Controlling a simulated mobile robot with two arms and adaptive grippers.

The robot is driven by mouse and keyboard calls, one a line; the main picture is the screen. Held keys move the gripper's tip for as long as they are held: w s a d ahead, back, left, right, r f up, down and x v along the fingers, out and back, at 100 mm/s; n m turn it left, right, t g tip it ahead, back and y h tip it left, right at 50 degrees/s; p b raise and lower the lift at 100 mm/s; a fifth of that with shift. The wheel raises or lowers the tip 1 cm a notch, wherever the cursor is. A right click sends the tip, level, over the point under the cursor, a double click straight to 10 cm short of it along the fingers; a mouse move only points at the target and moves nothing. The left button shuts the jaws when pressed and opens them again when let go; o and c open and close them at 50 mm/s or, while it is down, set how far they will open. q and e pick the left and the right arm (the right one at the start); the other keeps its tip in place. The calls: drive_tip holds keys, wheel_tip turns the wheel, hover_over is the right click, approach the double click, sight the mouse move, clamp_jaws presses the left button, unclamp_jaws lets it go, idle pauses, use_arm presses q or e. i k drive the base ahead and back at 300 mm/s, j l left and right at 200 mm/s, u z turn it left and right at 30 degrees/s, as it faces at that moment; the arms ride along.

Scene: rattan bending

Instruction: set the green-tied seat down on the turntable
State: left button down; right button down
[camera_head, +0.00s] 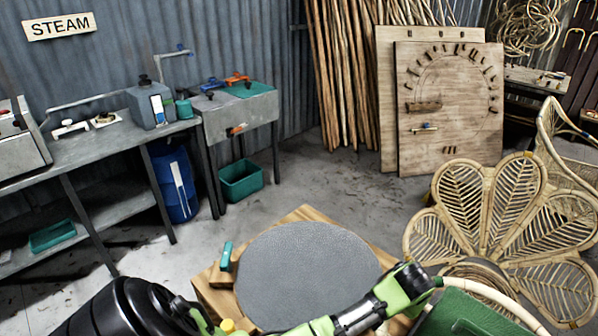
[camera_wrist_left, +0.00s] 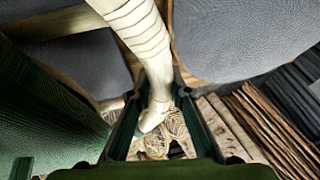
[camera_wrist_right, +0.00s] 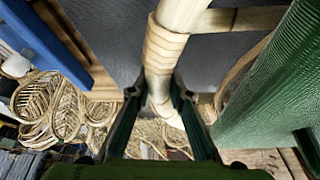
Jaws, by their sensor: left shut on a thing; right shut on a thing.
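The turntable (camera_head: 305,272) is a round grey disc on a wooden base, empty where it shows. My left gripper (camera_wrist_left: 158,112) is shut on a pale rattan pole with a wrapped band (camera_wrist_left: 135,22). My right gripper (camera_wrist_right: 158,108) is shut on a similar wrapped rattan pole (camera_wrist_right: 163,50), with a crosspiece joining it near the top. The poles appear to belong to the seat, whose whole shape and green ties I cannot make out. In the head view, a curved rattan rim (camera_head: 492,294) and green panel (camera_head: 462,318) show at lower right. I cannot tell whether that panel is the seat's.
A small teal-handled block (camera_head: 226,258) stands at the turntable base's left corner. A petal-shaped rattan piece (camera_head: 490,215) stands close on the right. A workbench (camera_head: 90,155) and teal bin (camera_head: 241,180) are at left. Open floor (camera_head: 310,185) lies behind the turntable.

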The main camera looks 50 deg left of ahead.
sight(309, 271)
drive_tip(key=j, duration=1.2)
drive_tip(key=k+j, duration=0.15)
drive_tip(key=j, duration=1.05)
